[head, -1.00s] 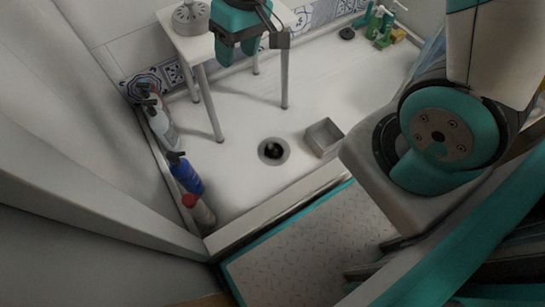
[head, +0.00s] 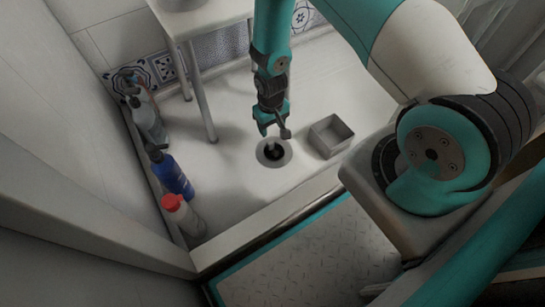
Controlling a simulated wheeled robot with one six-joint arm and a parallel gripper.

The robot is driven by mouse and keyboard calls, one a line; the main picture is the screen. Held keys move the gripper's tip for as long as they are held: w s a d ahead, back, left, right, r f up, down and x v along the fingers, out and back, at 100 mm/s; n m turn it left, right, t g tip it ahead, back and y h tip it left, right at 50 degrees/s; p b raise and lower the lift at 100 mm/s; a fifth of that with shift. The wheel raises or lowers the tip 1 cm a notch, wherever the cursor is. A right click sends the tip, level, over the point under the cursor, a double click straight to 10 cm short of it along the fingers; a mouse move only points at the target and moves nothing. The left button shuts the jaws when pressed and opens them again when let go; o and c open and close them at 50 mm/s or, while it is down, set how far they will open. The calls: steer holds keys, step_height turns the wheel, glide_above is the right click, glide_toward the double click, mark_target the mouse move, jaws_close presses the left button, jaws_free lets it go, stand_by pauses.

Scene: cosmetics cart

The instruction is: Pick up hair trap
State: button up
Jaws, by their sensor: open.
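The hair trap is a dark, small shape (head: 273,150) in the pale round drain ring (head: 286,158) on the white floor. My gripper (head: 272,131) points down above the drain, near its back edge. The jaws are open and nothing shows between them. The gripper partly covers the back of the drain, and I cannot tell whether it touches the trap.
A square metal box (head: 331,136) stands right of the drain. A white stool (head: 205,18) stands at the back left. Several bottles, including a blue one (head: 171,174) and a red-capped one (head: 184,214), line the left wall. A raised ledge (head: 275,222) runs along the front.

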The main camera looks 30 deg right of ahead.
mark_target(271, 143)
step_height(271, 143, down, 5)
steer(key=shift+r+b, duration=0.2)
steer(key=shift+b, duration=0.75)
step_height(271, 143, down, 5)
steer(key=b, duration=0.4)
steer(key=shift+f, duration=0.15)
jaws_close()
